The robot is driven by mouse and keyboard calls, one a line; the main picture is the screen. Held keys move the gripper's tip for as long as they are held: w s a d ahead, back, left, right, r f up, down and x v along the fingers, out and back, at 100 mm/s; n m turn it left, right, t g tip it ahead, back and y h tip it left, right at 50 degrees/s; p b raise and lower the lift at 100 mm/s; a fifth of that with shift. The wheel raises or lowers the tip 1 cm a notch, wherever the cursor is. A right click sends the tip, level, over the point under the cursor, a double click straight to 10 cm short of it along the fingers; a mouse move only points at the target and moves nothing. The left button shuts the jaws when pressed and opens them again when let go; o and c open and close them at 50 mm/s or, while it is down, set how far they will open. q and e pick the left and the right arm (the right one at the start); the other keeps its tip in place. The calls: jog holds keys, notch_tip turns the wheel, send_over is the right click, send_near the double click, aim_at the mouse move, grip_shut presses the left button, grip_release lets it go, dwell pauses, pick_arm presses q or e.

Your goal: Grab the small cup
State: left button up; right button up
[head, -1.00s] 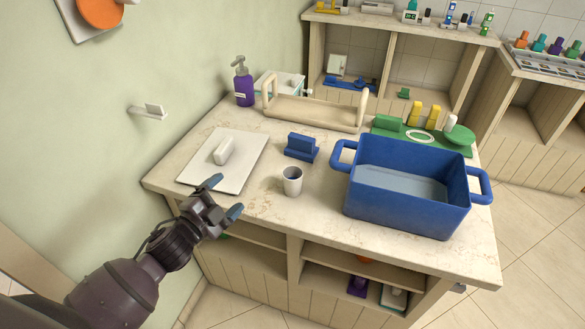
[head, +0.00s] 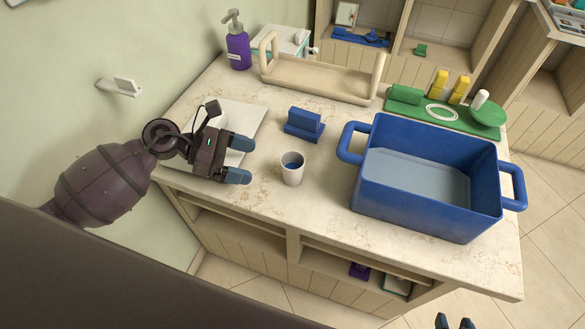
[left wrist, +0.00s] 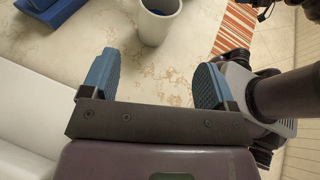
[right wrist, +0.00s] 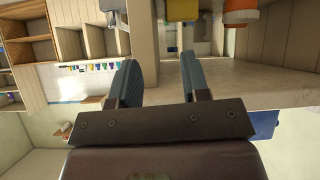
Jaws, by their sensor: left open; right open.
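The small cup (head: 292,168) is white with a dark blue inside. It stands upright on the marble-look counter, left of the blue tub. It also shows at the top of the left wrist view (left wrist: 158,20), beyond the fingertips. My left gripper (head: 239,159) is open and empty, just left of the cup and apart from it, with its blue fingertips pointing toward it. In the left wrist view the left gripper (left wrist: 158,82) has a wide gap between its fingers. My right gripper (head: 455,322) shows only its fingertips at the bottom edge of the head view; it is open and empty (right wrist: 160,80).
A blue block holder (head: 304,125) stands behind the cup. The large blue tub (head: 430,205) is to the right. A white board (head: 252,118) lies behind my left gripper. A wooden tray (head: 320,82), purple pump bottle (head: 237,45) and green mat (head: 450,121) stand further back. The front counter strip is clear.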

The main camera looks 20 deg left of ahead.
aim_at(284, 170)
pick_arm(q)
jog(key=x, duration=0.5)
jog(key=shift+w+d+f, duration=0.15)
jog(key=shift+w+f, duration=0.05)
jog(key=x, duration=0.2)
jog(key=b+x, duration=0.1)
jog(key=x, duration=0.1)
jog(key=shift+w+f, duration=0.1)
jog(key=shift+f, duration=0.15)
jog(key=shift+w+d+f, duration=0.1)
jog(key=shift+w+d, duration=0.05)
jog(key=shift+d, duration=0.15)
jog(key=shift+c, duration=0.4)
jog(key=c, duration=0.9)
